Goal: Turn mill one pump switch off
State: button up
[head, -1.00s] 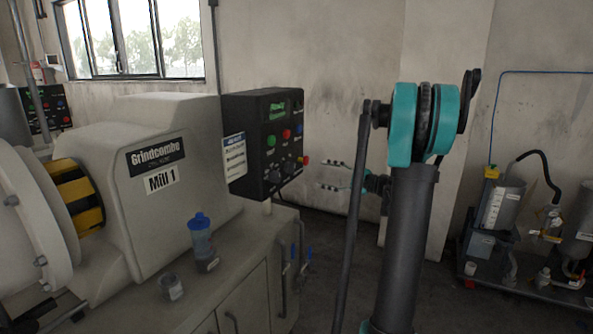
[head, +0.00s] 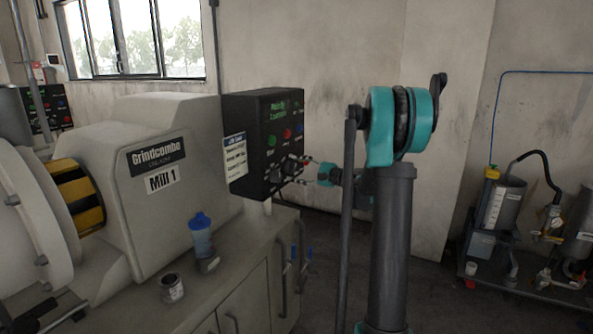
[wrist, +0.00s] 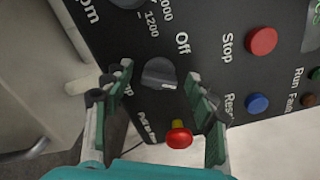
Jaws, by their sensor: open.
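The mill one control box (head: 237,108) is black and stands at the right end of the mill marked Mill 1 (head: 150,135). In the wrist view, a dark rotary switch (wrist: 160,73) sits on the panel below the word "Off"; a partly hidden label ending in "p" is beside it. My gripper (wrist: 160,78) is open, with one finger on each side of this switch. Whether the fingers touch it, I cannot tell. In the head view my gripper (head: 303,171) is at the panel's lower right. The switch's pointer direction is unclear.
A red push-pull button on a yellow collar (wrist: 179,136) lies between my fingers, close to them. A red Stop button (wrist: 262,41) and a blue Reset button (wrist: 257,103) are to the right. A blue-lidded bottle (head: 201,238) and a small jar (head: 172,288) stand on the mill's base.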

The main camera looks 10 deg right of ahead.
jog(key=shift+c, duration=0.3)
jog(key=c, duration=1.1)
jog(key=shift+n, duration=0.4)
jog(key=n, duration=0.5)
jog(key=shift+f, duration=0.15)
jog(key=n, duration=0.6)
jog(key=shift+f, duration=0.1)
jog(key=o, duration=1.2)
jog(key=shift+c, duration=0.2)
